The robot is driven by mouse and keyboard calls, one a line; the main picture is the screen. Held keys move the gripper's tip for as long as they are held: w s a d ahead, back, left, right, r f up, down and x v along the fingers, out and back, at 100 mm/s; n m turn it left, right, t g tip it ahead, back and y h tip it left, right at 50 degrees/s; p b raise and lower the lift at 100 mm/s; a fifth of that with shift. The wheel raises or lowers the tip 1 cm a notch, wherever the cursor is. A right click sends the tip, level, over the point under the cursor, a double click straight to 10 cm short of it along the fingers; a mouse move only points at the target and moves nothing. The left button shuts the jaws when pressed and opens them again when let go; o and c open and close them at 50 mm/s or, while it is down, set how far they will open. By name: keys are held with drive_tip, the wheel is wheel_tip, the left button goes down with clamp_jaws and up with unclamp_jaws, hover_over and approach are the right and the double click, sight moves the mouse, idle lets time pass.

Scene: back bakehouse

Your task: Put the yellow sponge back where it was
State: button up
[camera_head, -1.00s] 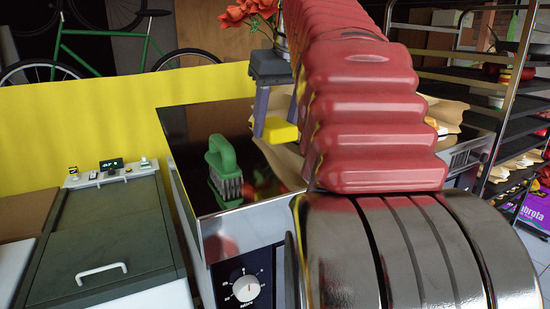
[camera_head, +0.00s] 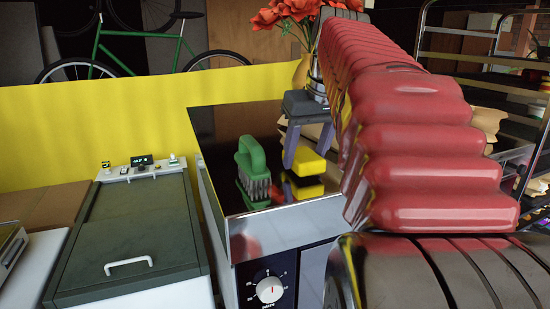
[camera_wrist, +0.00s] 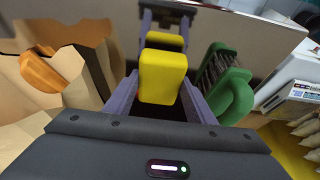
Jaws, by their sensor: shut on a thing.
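The yellow sponge (camera_head: 310,163) is held in my gripper (camera_head: 300,158), low over the shiny dark top of a metal appliance (camera_head: 215,125). Its reflection shows directly under it; I cannot tell whether it touches the top. In the wrist view the sponge (camera_wrist: 162,78) sits upright between the two purple-grey fingers of my gripper (camera_wrist: 162,90), which are shut on it. A green-handled brush (camera_head: 253,165) stands on the same top, just left of the sponge. The brush (camera_wrist: 228,85) is close to the right finger in the wrist view.
Brown paper bags (camera_wrist: 60,75) stand close on the left in the wrist view. Red flowers in a vase (camera_head: 301,70) are behind my gripper. A yellow low wall (camera_head: 90,140) runs behind the appliance. The top left of the brush is clear.

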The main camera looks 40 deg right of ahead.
drive_tip(key=shift+f, duration=0.6)
drive_tip(key=o, duration=0.9)
drive_tip(key=shift+r, duration=0.1)
drive_tip(key=v, duration=1.2)
